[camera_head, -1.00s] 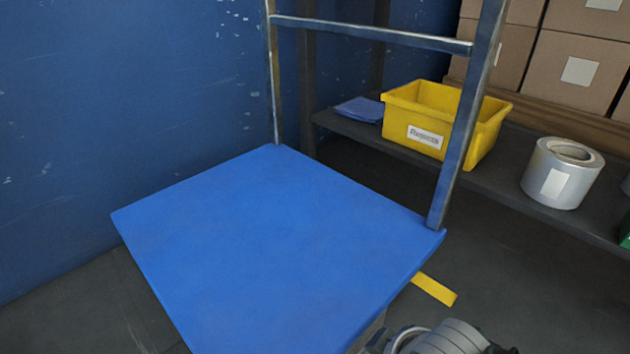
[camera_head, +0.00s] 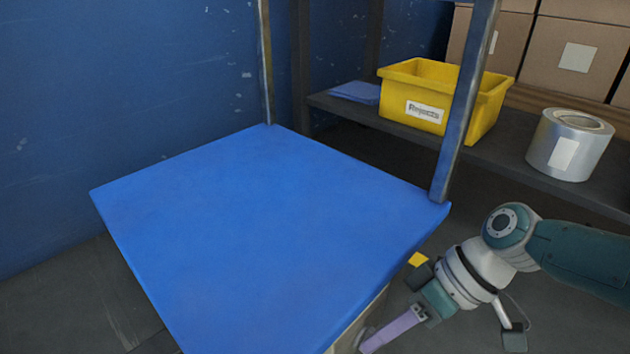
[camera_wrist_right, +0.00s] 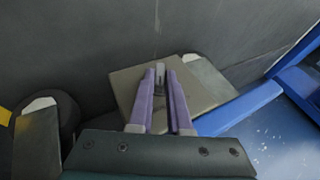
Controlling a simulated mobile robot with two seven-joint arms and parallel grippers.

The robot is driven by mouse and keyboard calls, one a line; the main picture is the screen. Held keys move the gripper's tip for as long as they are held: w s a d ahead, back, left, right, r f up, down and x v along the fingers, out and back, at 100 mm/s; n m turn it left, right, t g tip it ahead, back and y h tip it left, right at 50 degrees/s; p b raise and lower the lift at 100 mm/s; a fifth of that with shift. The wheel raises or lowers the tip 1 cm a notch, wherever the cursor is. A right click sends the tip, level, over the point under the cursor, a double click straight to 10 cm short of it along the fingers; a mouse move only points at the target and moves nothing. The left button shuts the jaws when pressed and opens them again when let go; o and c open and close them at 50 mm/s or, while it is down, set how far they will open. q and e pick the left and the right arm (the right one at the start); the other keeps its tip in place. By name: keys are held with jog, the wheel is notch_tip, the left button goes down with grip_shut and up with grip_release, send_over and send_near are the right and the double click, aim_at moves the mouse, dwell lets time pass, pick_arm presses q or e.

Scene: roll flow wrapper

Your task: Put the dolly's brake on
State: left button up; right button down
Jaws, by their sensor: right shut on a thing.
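The dolly's blue deck (camera_head: 270,230) fills the middle of the head view, with a metal handle post (camera_head: 465,110) rising at its far right corner. My right gripper (camera_head: 374,343) reaches down beside the deck's right edge. Its purple fingers also show in the right wrist view (camera_wrist_right: 160,88). They are shut on a small grey part (camera_wrist_right: 160,72), and a flat grey-brown plate (camera_wrist_right: 128,84) lies behind them. I cannot tell for sure whether the held part is the dolly's brake. The deck hides most of the underside. My left gripper is not in view.
A dark shelf (camera_head: 490,150) behind the dolly holds a yellow bin (camera_head: 400,112), a blue folded item (camera_head: 355,92) and a silver roll (camera_head: 568,145). Cardboard boxes (camera_head: 560,70) stand behind. A blue wall (camera_head: 110,90) is close on the left. A yellow strip (camera_head: 418,259) shows beside the deck.

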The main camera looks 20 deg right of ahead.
jog(key=shift+f, duration=0.1)
dwell(0.5)
jog(key=c, duration=0.9)
grip_release()
jog(key=shift+o, duration=0.2)
jog(key=p+v, duration=0.6)
jog(key=v, duration=0.4)
jog(key=shift+d, duration=0.15)
jog(key=shift+f, duration=0.1)
